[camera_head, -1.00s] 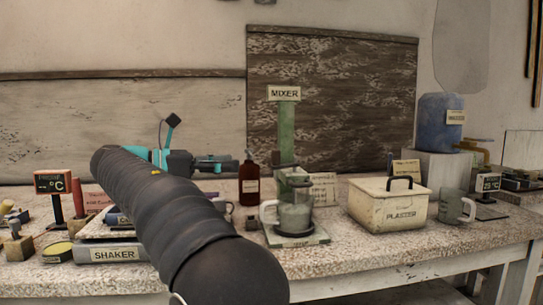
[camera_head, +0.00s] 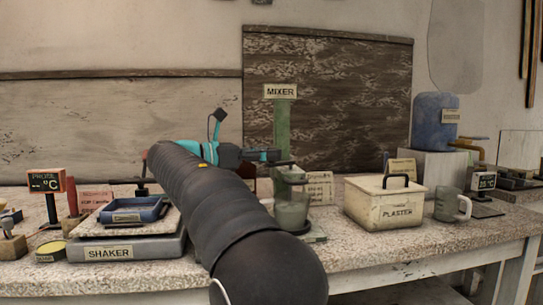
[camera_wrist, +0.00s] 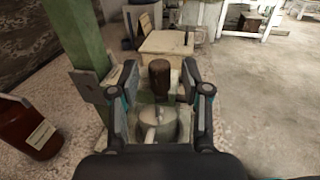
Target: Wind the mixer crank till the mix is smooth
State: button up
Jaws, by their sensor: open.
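The mixer is a green post (camera_head: 283,128) with a "MIXER" sign, on a stand on the bench. A grey jug (camera_head: 291,212) with a handle stands at its foot and also shows in the wrist view (camera_wrist: 153,126). A dark brown upright knob (camera_wrist: 160,78), apparently the crank's grip, shows above the jug in the wrist view. My gripper (camera_wrist: 160,72) is open, with one finger on each side of the knob in the picture; no contact shows. In the head view my gripper (camera_head: 272,155) is beside the mixer post. The mix inside the jug cannot be made out.
A white "PLASTER" box (camera_head: 388,205) and a grey mug (camera_head: 451,205) stand right of the mixer. The "SHAKER" (camera_head: 130,250) with a blue tray is at left. A red-brown bottle (camera_wrist: 30,125) stands close left of my gripper in the wrist view.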

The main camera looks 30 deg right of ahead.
jog(key=shift+d, duration=0.65)
grip_shut()
jog(key=shift+s+n+t, duration=0.2)
jog(key=shift+n+t, duration=0.1)
jog(key=s+n+t+y, duration=0.1)
jog(key=n+t, duration=0.1)
jog(key=t, duration=0.2)
jog(key=s+d+n+t+y, duration=0.1)
jog(key=n+t, duration=0.2)
jog(key=t, duration=0.1)
jog(key=s+d+n+t+y+b, duration=0.1)
jog(key=n+t+y, duration=0.1)
jog(key=n+t, duration=0.1)
jog(key=shift+s+t, duration=0.3)
jog(key=shift+t, duration=0.2)
jog(key=shift+s+d+n+t+y, duration=0.1)
jog(key=shift+d+n+t+y, duration=0.05)
jog(key=shift+n+t+y, duration=0.4)
jog(key=shift+s+d+n+t+y, duration=0.1)
jog(key=shift+d+n+t+y, duration=0.05)
jog(key=shift+n+t+y, duration=0.35)
